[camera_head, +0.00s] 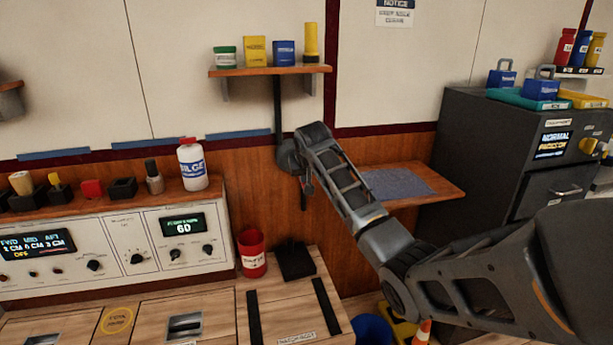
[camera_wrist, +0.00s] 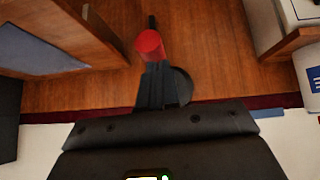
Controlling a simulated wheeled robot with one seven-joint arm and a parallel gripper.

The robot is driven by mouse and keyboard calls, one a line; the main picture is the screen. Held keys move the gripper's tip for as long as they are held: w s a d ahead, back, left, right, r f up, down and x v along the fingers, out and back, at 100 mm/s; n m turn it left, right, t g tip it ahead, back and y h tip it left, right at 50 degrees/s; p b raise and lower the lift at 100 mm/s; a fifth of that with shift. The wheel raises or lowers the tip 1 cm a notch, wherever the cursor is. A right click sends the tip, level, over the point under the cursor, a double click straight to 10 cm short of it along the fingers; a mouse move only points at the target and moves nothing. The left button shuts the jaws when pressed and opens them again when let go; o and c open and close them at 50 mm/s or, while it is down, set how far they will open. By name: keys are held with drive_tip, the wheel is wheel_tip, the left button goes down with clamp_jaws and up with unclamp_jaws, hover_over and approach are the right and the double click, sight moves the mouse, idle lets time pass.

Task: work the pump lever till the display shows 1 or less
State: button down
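The pump lever's red grip (camera_wrist: 150,43) shows in the wrist view, right at the tips of my dark gripper fingers (camera_wrist: 155,84). A thin black piece sticks out beyond the grip. In the head view my gripper (camera_head: 304,186) points down in front of the wooden wall, above a black base (camera_head: 295,262) on the bench. The link between grip and base is mostly hidden. I cannot tell whether the fingers are closed around the grip. The left console display (camera_head: 37,245) reads about 1 CM, 6 CM and 3 CM under FWD, MID and AFT.
A red bin (camera_head: 252,253) stands left of the black base. A wall shelf (camera_head: 270,71) with several containers is above my gripper. A wooden ledge (camera_head: 430,185) with a grey mat is to the right, before a dark cabinet (camera_head: 470,150). A blue bucket (camera_head: 372,329) is below.

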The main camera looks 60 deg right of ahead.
drive_tip(key=w+r+v, duration=0.1)
drive_tip(key=v, duration=1.1)
drive_tip(key=shift+d, duration=0.45)
